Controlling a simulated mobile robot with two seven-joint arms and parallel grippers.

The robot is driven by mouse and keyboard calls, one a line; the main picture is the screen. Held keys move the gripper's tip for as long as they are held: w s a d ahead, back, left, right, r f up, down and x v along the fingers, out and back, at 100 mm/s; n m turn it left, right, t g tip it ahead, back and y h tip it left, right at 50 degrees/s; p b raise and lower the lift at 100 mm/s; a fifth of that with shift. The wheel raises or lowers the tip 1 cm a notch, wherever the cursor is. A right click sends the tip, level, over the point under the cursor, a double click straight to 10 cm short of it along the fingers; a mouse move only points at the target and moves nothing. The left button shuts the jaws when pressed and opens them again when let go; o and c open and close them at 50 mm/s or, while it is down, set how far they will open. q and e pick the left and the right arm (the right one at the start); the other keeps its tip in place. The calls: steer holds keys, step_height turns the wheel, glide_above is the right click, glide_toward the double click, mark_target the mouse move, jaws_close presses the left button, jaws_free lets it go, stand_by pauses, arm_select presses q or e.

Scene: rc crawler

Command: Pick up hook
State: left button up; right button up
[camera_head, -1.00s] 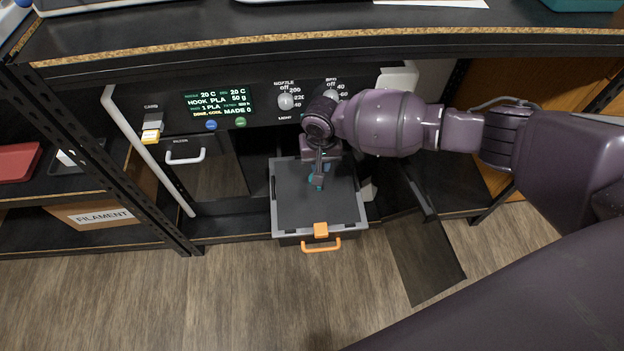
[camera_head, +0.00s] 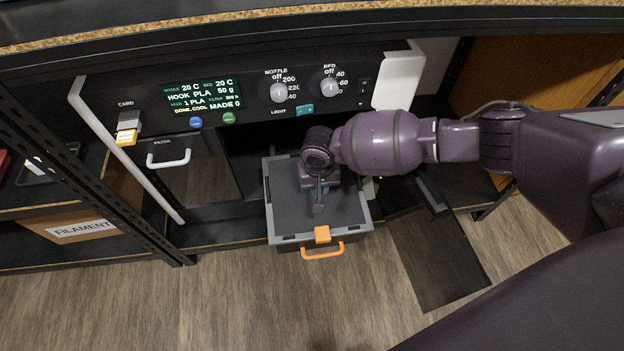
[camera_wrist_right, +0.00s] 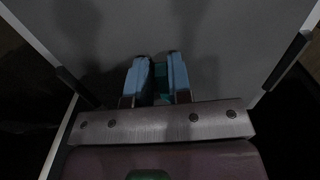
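My right gripper (camera_head: 318,208) points down over the dark build plate of the pulled-out printer tray (camera_head: 366,222). In the right wrist view its two light blue fingertips (camera_wrist_right: 158,72) are close together, with a small teal piece (camera_wrist_right: 160,80), seemingly the hook, filling the gap between them. The gripper looks shut on it. Most of the hook is hidden by the fingers, and in the head view I cannot make it out. How high it is above the plate is unclear. My left gripper is not in view.
The printer panel (camera_head: 212,90) behind reads "HOOK PLA" and "MADE 0". An orange handle (camera_head: 323,252) is on the tray's front. A dark open door panel (camera_head: 435,255) is to the right. A filament box (camera_head: 80,230) is at lower left. Bare floor lies in front.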

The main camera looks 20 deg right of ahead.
steer(key=shift+w+r, duration=0.1)
steer(key=shift+r, duration=0.05)
jaws_close()
steer(key=shift+r, duration=0.1)
